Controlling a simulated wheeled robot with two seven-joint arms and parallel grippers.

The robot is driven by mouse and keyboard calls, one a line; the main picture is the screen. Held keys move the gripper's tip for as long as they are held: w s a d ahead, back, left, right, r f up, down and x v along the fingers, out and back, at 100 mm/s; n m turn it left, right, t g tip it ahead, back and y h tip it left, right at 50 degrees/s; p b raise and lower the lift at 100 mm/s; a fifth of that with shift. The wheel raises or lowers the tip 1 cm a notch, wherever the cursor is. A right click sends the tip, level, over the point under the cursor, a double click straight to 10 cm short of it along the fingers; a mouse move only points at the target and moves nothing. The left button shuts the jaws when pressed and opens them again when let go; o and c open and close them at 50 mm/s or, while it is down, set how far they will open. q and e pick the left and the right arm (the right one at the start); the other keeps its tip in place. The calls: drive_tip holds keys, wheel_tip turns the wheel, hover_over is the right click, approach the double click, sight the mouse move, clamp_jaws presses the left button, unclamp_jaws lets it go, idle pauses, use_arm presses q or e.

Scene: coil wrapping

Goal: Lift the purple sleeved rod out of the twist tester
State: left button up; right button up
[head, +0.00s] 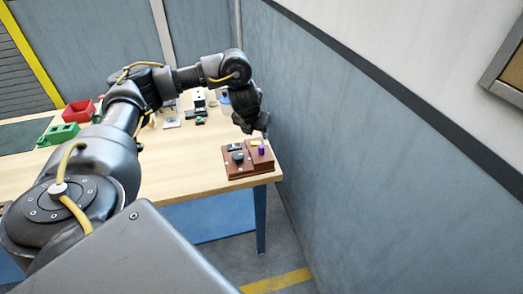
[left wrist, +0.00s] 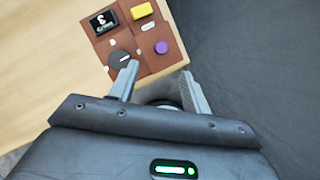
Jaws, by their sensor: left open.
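The twist tester (head: 240,168) is a reddish-brown box at the table's front right corner. It also shows in the left wrist view (left wrist: 160,66), with a dark display, a black knob and a yellow block on top. The purple sleeved rod (head: 261,151) stands in its right part. From above it shows as a small purple disc (left wrist: 162,47). My left gripper (head: 262,132) is above the tester. In the left wrist view its two fingers (left wrist: 158,82) are apart with nothing between them, and the purple disc lies beyond the tips. My right gripper is not in view.
A red bin (head: 77,114) and a green bin (head: 60,133) stand at the table's left. Several small devices (head: 196,108) stand at the back. A grey wall (head: 370,150) rises close to the table's right side. The wooden tabletop (head: 185,165) left of the tester is clear.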

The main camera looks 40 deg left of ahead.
sight(261, 147)
use_arm(q)
drive_tip(key=b+x, duration=0.1)
drive_tip(key=x, duration=0.4)
drive_tip(key=shift+f+b, duration=0.2)
drive_tip(key=shift+b, duration=0.15)
drive_tip(key=shift+w+f+p, duration=0.1)
drive_tip(key=shift+f+p, duration=0.3)
drive_tip(key=shift+p, duration=0.05)
drive_tip(key=p+x, duration=0.1)
drive_tip(key=x, duration=0.3)
drive_tip(key=shift+w+f, duration=0.1)
drive_tip(key=shift+f, duration=0.05)
drive_tip(key=shift+d, duration=0.1)
drive_tip(key=shift+c, duration=0.5)
clamp_jaws()
